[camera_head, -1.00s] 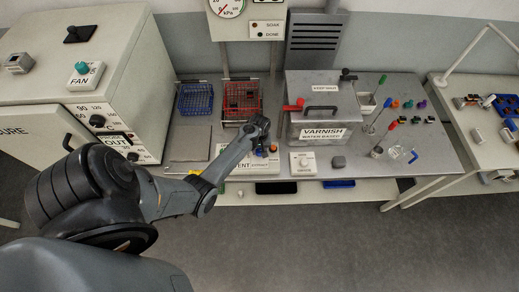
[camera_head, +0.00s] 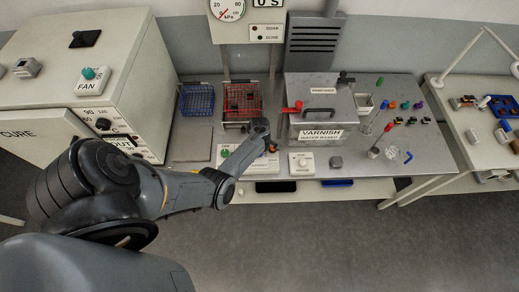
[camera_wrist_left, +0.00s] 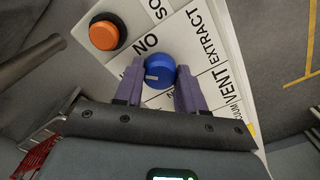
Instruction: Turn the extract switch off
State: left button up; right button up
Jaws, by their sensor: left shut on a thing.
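A white control panel (camera_head: 232,161) lies at the front edge of the bench, partly hidden by my left arm in the head view. In the left wrist view its face (camera_wrist_left: 205,58) carries the words VENT and EXTRACT. A round blue knob (camera_wrist_left: 158,71) with a small pale mark stands on it, near an orange button (camera_wrist_left: 104,35). My left gripper (camera_wrist_left: 160,76) has its two fingers on either side of the blue knob and is shut on it. The gripper also shows in the head view (camera_head: 264,146). My right gripper is not in view.
Blue (camera_head: 196,99) and red (camera_head: 241,101) wire baskets stand behind the panel. A grey varnish tank (camera_head: 325,110) and a small white switch box (camera_head: 301,163) are to its right. The oven (camera_head: 112,62) stands left. The floor in front is clear.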

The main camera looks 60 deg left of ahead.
pick_arm(q)
jog(key=n, duration=0.4)
jog(key=shift+w+n, duration=0.1)
jog(key=shift+n, duration=0.2)
jog(key=n+b, duration=0.1)
jog(key=n, duration=0.1)
jog(key=shift+n, duration=1)
jog(key=o, duration=1.1)
jog(key=shift+c, duration=0.2)
